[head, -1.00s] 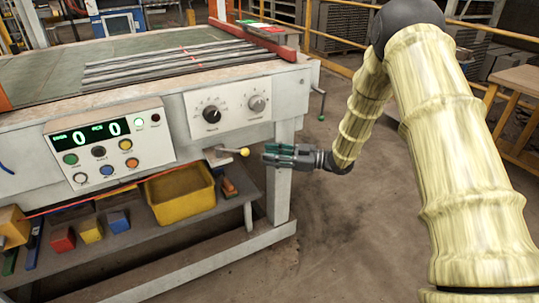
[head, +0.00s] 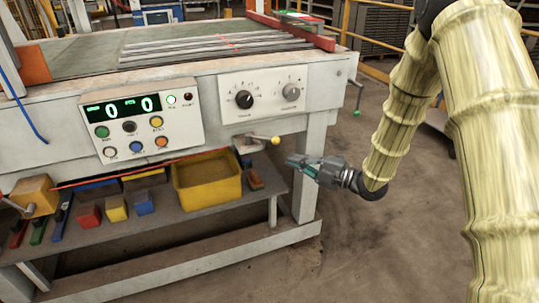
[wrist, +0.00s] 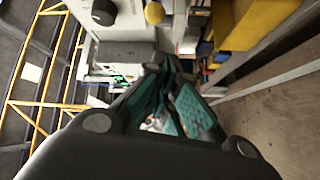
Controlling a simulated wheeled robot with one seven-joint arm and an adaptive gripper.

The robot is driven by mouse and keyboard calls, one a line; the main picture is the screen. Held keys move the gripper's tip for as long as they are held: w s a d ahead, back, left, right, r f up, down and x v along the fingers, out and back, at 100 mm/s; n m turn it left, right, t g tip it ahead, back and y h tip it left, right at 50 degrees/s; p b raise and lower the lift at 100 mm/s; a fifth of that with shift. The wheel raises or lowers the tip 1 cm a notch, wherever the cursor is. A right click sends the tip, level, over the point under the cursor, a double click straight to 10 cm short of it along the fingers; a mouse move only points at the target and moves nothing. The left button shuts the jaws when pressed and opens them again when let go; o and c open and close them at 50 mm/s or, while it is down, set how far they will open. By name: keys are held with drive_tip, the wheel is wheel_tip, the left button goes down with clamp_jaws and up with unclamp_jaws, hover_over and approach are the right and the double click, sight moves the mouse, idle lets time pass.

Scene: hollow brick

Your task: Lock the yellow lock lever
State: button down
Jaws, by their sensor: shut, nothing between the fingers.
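The lock lever ends in a yellow ball knob (head: 275,140) and sticks out to the right from a bracket under the machine's front panel. The knob also shows at the top of the wrist view (wrist: 154,13). My gripper (head: 290,160) has dark body parts and teal finger pads. It is shut and empty, just below and to the right of the knob in the head view, its tips pointing left and slightly up. I see no contact with the knob. In the wrist view my fingers (wrist: 168,68) are close together, below the knob in the picture.
A panel with two dials (head: 265,96) and a button box with a green display (head: 122,106) are on the machine front. A yellow bin (head: 208,188) and coloured blocks stand on the lower shelf. A table leg (head: 309,170) stands behind my gripper. Floor at the right is open.

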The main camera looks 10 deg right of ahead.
drive_tip(key=w+a+n+t+b, duration=0.1)
drive_tip(key=w+a+n+b, duration=0.1)
drive_tip(key=w+a+n, duration=0.2)
drive_tip(key=shift+w+a+r+h, duration=0.25)
drive_tip(key=shift+w+a+h, duration=0.15)
drive_tip(key=shift+w+a, duration=1.1)
drive_tip(key=shift+s+a, duration=0.1)
drive_tip(key=shift+s, duration=0.05)
drive_tip(key=shift+n, duration=0.4)
